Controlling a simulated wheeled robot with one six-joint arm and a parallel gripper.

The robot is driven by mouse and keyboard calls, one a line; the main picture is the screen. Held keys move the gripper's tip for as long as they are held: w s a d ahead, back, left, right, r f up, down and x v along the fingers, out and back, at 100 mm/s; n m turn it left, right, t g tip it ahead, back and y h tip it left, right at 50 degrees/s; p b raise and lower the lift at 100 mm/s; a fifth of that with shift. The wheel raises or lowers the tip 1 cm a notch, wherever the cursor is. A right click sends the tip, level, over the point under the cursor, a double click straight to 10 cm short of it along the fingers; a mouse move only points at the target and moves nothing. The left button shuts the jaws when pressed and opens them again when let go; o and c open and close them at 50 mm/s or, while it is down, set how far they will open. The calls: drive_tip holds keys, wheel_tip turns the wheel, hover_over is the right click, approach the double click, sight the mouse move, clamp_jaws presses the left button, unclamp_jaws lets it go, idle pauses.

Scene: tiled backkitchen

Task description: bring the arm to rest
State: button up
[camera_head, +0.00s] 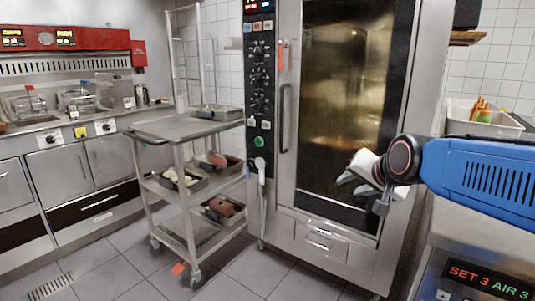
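My arm enters from the right edge as a blue link with dark slots, ending at a round black joint. My gripper (362,182) is the pale grey and white piece at the joint's left, in front of the lower part of the oven door. It is small and partly hidden by the joint, so I cannot tell whether its fingers are open or shut. I see nothing clearly held in it.
A tall steel oven (300,222) with a glass door stands behind my gripper. A steel trolley (165,130) with trays stands left of it. Fryers (75,102) line the left wall. A white bin (482,128) sits at right.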

drive_tip(key=s+d+f+n+g, duration=0.2)
drive_tip(key=s+f, duration=0.3)
drive_tip(key=s, duration=0.3)
drive_tip(key=s+d+f+n+g+h, duration=0.1)
drive_tip(key=s+d+f+n, duration=0.1)
drive_tip(key=s+f, duration=0.3)
drive_tip(key=s+d+f+n+g, duration=0.2)
drive_tip(key=s+f, duration=0.4)
drive_tip(key=s, duration=0.6)
drive_tip(key=shift+s+d+g+h, duration=0.2)
drive_tip(key=shift+g+h, duration=0.1)
drive_tip(key=shift+h, duration=0.1)
